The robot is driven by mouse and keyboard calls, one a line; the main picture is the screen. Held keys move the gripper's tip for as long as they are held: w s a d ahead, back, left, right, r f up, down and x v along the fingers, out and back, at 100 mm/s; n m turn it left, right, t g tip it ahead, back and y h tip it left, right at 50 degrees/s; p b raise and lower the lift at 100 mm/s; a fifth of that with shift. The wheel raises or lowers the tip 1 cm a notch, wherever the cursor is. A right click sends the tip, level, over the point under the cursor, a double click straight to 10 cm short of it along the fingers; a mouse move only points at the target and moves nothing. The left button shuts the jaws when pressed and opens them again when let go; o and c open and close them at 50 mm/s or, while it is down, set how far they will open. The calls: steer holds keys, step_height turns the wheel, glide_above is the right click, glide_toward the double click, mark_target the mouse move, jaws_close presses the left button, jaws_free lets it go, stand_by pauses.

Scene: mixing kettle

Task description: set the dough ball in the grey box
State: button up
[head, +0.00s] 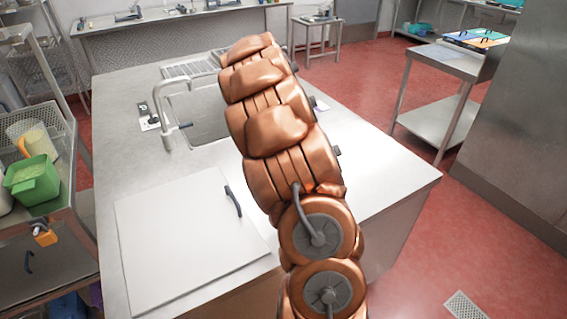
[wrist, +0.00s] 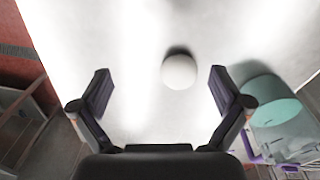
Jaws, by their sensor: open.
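The dough ball (wrist: 179,71) is a smooth white ball lying on a pale, shiny surface in the wrist view. My gripper (wrist: 161,75) is open, with one dark finger on each side of the picture. The ball shows between and slightly beyond the fingertips, nearer the right one, and neither finger seems to touch it. In the head view my copper-coloured arm covers the middle, and the gripper and the ball are hidden. I cannot make out a grey box in either view.
A teal round container (wrist: 272,100) stands right of my right finger. The steel counter (head: 110,165) carries a sink (head: 205,128), a tap (head: 166,105) and a flat white board (head: 185,245). A rack at left holds a green tub (head: 32,180). Red floor lies right of the counter.

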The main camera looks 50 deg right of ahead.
steer(key=d+m, duration=0.1)
steer(key=d, duration=0.1)
steer(key=w+d+f+p, duration=0.1)
steer(key=d, duration=0.1)
steer(key=w+d+f+m+p, duration=0.1)
steer(key=d, duration=0.1)
steer(key=shift+d+m, duration=0.3)
steer(key=shift+w+d+f+t, duration=0.1)
steer(key=shift+d+f+t, duration=0.2)
steer(key=shift+d+f, duration=0.1)
steer(key=shift+d+f+p, duration=0.15)
steer(key=shift+f+p, duration=1.6)
steer(key=shift+f, duration=2.05)
steer(key=c, duration=1.4)
steer(key=shift+r, duration=0.1)
